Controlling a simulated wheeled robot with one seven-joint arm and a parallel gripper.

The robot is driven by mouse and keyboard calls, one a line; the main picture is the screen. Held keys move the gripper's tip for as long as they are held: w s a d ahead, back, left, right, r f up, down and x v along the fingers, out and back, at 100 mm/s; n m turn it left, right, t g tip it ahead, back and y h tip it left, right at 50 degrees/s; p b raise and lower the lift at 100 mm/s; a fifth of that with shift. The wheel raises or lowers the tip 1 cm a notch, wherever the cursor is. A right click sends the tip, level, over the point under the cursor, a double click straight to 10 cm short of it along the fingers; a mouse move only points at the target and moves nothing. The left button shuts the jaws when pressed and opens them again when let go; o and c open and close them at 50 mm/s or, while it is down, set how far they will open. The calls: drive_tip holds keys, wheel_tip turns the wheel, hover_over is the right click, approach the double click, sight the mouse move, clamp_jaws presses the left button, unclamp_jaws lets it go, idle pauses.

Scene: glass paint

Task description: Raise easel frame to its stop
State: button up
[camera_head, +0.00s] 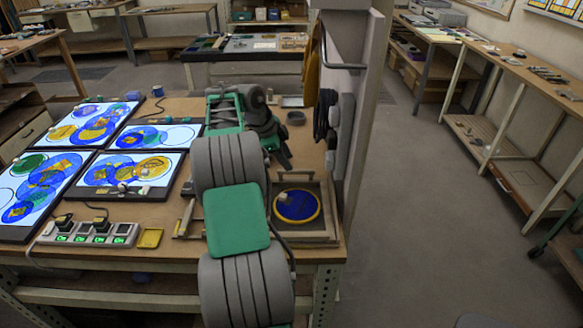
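A wooden frame (328,215), which looks like the easel frame, lies about flat at the right front of the workbench. A round blue glass disc with a yellow rim (296,206) rests inside it, with a small pale piece on the disc. My grey and green arm rises from the front and covers part of the frame's left side. My gripper (284,160) is dark and points down just behind the frame's far edge, apart from the disc. Its fingertips are small and partly hidden, so its opening and any contact are unclear.
Lit light panels (130,172) with coloured glass circles fill the bench's left. An upright panel (349,130) with a black cable stands close right of the frame.

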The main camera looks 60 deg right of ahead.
sight(292, 172)
drive_tip(key=x, duration=0.4)
drive_tip(key=shift+s+d+f, duration=0.1)
drive_tip(key=shift+d+f, duration=0.05)
drive_tip(key=shift+f, duration=0.2)
drive_tip(key=shift+c, duration=0.3)
clamp_jaws()
idle(0.7)
